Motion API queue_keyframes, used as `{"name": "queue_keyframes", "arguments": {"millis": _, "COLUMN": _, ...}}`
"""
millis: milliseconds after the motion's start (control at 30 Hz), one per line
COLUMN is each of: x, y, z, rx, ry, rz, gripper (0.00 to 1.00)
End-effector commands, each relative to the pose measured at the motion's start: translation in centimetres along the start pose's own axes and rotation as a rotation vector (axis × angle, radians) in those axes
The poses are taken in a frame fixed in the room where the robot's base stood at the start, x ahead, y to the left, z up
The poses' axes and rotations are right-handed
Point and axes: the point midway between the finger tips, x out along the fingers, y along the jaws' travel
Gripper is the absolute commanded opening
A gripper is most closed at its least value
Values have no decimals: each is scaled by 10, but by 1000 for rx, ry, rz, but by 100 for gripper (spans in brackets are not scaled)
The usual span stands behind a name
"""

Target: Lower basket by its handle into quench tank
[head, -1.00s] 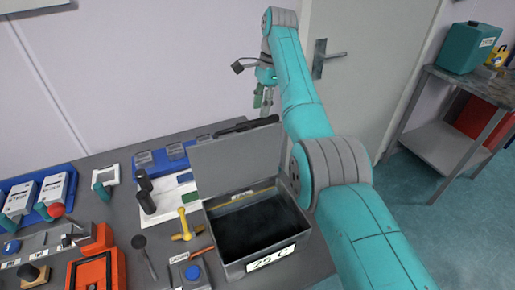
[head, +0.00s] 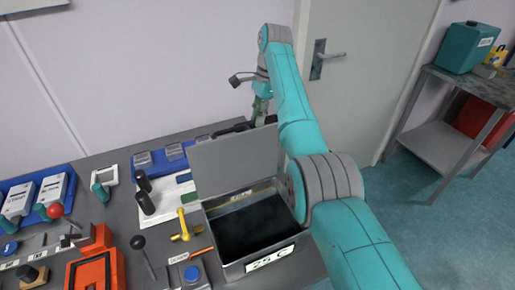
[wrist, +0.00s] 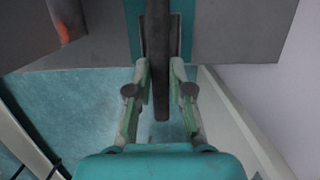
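The quench tank (head: 223,266) is a grey box with a dark inside, labelled "25 C", at the front of the bench. Its grey lid (head: 235,160) stands open at the back. A black bar (head: 231,125), which looks like the basket's handle, shows behind the lid; the basket body is hidden. My gripper (head: 261,112) is low behind the lid, at the bar's right end. In the wrist view my gripper (wrist: 160,75) has its fingers apart on either side of the dark bar (wrist: 160,30), with a narrow gap on each side.
A yellow-handled tool (head: 183,226), black cylinders (head: 146,201) and a blue-button box (head: 192,274) stand left of the tank. An orange device (head: 98,268) is farther left. The door (head: 345,100) and a side table (head: 445,148) are at the right.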

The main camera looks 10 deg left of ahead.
Motion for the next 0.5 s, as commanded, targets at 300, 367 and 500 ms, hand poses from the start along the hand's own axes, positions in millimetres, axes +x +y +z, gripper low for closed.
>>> {"name": "queue_keyframes", "arguments": {"millis": 300, "x": -5, "y": 0, "z": 1, "rx": 0, "ry": 0, "rz": -2, "gripper": 0}}
{"name": "queue_keyframes", "arguments": {"millis": 367, "x": -8, "y": 0, "z": 2, "rx": 0, "ry": 0, "rz": -2, "gripper": 0}}
{"name": "queue_keyframes", "arguments": {"millis": 500, "x": -13, "y": 0, "z": 3, "rx": 0, "ry": 0, "rz": -2, "gripper": 0}}
